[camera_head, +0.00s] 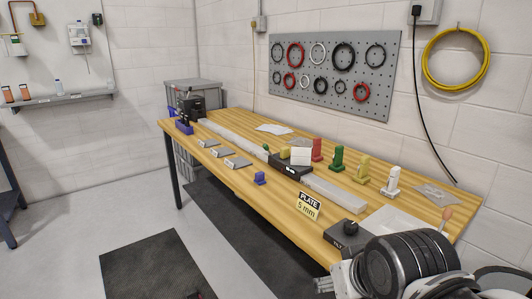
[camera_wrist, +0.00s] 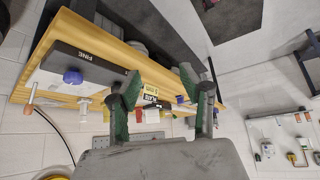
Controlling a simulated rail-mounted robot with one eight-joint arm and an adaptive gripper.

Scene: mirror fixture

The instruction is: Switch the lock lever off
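No lever is clearly labelled as the lock lever. A small green knob (camera_head: 266,147) sits beside the dark block (camera_head: 291,173) at mid-bench. A dark control box (camera_head: 345,238) with a knob is at the front right; the wrist view shows a box marked FINE with a blue knob (camera_wrist: 72,76). My gripper (camera_wrist: 157,82) is open and empty, apart from these parts. It also shows at the bottom of the head view (camera_head: 332,284).
The wooden bench (camera_head: 240,185) carries a long pale rail, small grey plates, coloured upright pieces and a "PLATE 5 mm" sign (camera_head: 308,206). A pegboard (camera_head: 335,103) with rings and a yellow hose coil hang on the wall behind. The floor in front is clear except for dark mats.

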